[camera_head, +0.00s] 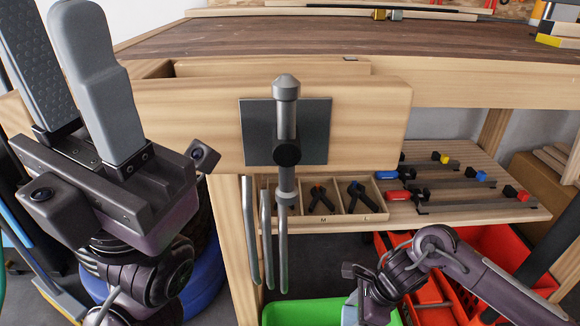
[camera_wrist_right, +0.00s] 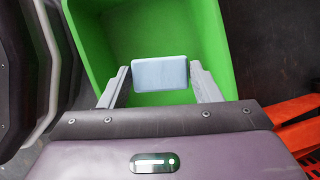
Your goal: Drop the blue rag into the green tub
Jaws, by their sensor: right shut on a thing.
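The green tub (camera_head: 300,312) stands on the floor below the bench, cut off by the bottom edge in the head view. In the right wrist view its green wall (camera_wrist_right: 208,40) and floor lie beneath my right gripper (camera_wrist_right: 160,80). That gripper is shut on the blue rag (camera_wrist_right: 160,73), a pale blue, block-like piece between the two fingers, over the tub's opening. The head view shows my right wrist at the tub's right side, with the fingers mostly hidden. My left gripper (camera_head: 52,15) is raised at the upper left, open and empty, fingers apart.
The workbench (camera_head: 270,40) spans the back, with a vise (camera_head: 286,120) and hanging grey bars at its front. A lower shelf (camera_head: 480,212) holds clamps and a divided wooden tray. A red crate (camera_head: 500,245) is right of the tub; a blue round container (camera_head: 208,285) is left.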

